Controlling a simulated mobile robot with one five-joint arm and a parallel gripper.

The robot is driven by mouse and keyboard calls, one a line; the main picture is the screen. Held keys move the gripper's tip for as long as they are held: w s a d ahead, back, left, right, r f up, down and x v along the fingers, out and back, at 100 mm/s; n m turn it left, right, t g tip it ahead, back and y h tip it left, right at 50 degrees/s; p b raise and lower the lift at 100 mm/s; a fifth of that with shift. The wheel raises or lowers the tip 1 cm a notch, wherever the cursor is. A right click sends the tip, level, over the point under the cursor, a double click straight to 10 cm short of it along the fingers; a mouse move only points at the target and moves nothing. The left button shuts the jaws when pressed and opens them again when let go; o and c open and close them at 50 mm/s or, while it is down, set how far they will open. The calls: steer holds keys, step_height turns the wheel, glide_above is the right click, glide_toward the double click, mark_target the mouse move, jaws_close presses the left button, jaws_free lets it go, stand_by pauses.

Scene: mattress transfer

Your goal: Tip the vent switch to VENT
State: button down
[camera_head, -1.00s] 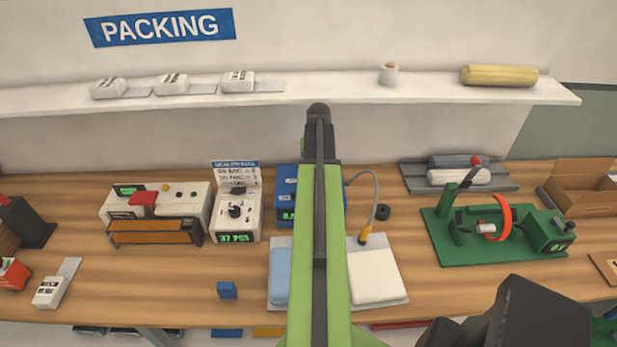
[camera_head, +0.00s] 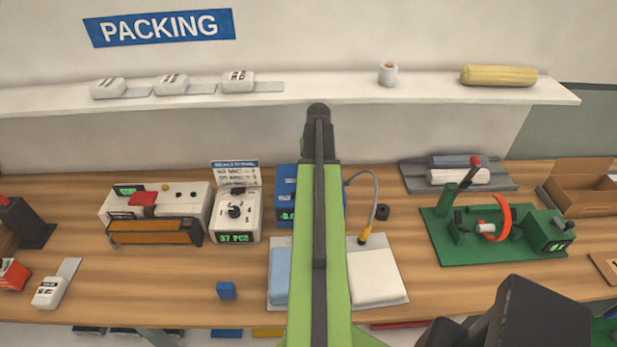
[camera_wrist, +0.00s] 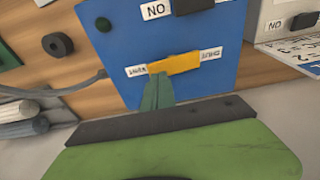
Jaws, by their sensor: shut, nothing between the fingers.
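In the wrist view the blue box (camera_wrist: 160,40) fills the middle. It bears a yellow switch lever (camera_wrist: 174,63) with a white label on either side, the left one (camera_wrist: 136,70) and the right one (camera_wrist: 210,54); their print is upside down and too small to read surely. My gripper (camera_wrist: 157,77) is shut and empty, its fingertips at the lower edge of the yellow lever near its left end. I cannot tell whether they touch it. In the head view the blue box (camera_head: 285,184) is partly hidden behind my green arm.
A dark knob or switch (camera_wrist: 193,5) sits by a label reading NO on the box. A grey hose (camera_head: 375,190) runs right of it to a yellow-tipped nozzle. A white counter unit (camera_head: 235,215) stands left. A green fixture (camera_head: 470,250) stands right.

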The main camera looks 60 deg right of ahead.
steer(key=shift+f+b, duration=1)
stand_by(0.4)
steer(key=shift+r, duration=0.1)
step_height(320, 180, up, 7)
steer(key=p, duration=0.7)
stand_by(0.3)
